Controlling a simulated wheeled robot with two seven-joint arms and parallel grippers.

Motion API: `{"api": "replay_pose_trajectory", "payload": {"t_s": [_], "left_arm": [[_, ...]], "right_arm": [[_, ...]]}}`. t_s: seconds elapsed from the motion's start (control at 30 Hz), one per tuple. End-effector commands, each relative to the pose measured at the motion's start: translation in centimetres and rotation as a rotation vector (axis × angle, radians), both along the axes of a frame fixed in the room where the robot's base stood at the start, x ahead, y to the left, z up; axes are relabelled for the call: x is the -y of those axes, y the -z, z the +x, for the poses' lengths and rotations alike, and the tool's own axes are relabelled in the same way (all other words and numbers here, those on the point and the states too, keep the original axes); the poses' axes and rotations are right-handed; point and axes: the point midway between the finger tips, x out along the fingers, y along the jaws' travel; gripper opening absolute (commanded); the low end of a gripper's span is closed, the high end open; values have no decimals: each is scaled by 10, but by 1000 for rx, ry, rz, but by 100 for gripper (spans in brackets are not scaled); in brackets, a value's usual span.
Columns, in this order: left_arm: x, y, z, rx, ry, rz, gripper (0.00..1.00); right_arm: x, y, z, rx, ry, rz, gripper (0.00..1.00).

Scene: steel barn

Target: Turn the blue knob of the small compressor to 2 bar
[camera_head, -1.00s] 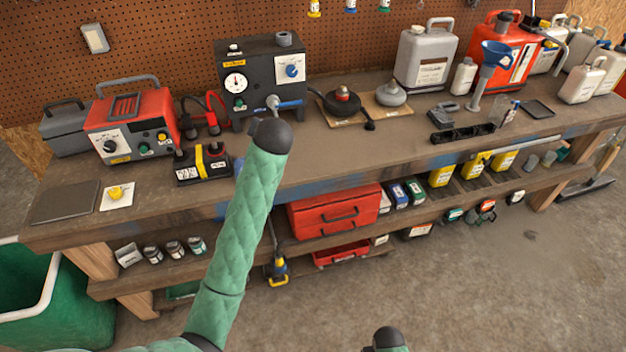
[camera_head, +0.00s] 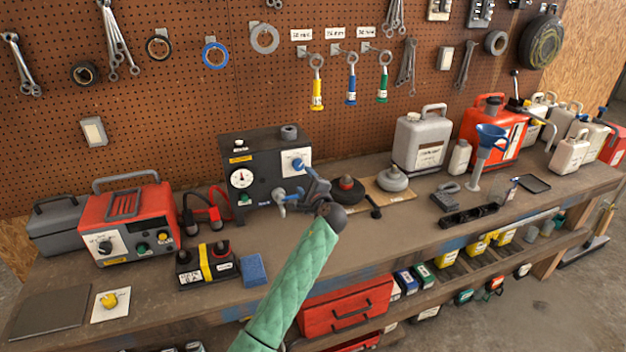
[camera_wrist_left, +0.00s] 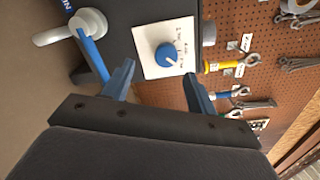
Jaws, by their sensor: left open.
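The small compressor is a dark box (camera_head: 262,152) on the bench against the pegboard, with a round white gauge (camera_head: 242,178) on its front. Its blue knob (camera_head: 297,165) sits on a white plate at the upper right of the front. In the left wrist view the blue knob (camera_wrist_left: 166,55) has a scale around it, too small to read surely. My left gripper (camera_head: 312,185) is open in front of the compressor, just below and right of the knob. In the wrist view its fingers (camera_wrist_left: 158,80) point toward the knob, apart from it. My right gripper is out of view.
A blue-handled valve (camera_wrist_left: 92,50) sticks out of the compressor's front beside my gripper. A red charger (camera_head: 128,222) and a battery (camera_head: 208,264) stand to the left. A grey canister (camera_head: 421,142) stands to the right. The bench front is fairly clear.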

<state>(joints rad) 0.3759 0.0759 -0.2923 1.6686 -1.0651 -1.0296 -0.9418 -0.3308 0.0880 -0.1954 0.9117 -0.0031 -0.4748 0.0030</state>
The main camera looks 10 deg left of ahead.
Motion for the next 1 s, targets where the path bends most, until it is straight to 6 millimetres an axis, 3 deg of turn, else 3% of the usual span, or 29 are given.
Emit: {"api": "replay_pose_trajectory", "payload": {"t_s": [0.2, 0.37, 0.8, 1.0], "left_arm": [[5, -5, 3, -62, 33, 133, 57], [2, -7, 7, -82, 33, 162, 57], [-28, -8, 51, -83, 32, 160, 57], [-36, -6, 64, -82, 32, 159, 57]], "right_arm": [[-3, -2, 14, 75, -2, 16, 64], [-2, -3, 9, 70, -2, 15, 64], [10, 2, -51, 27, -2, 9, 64], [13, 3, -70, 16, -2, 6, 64]]}}
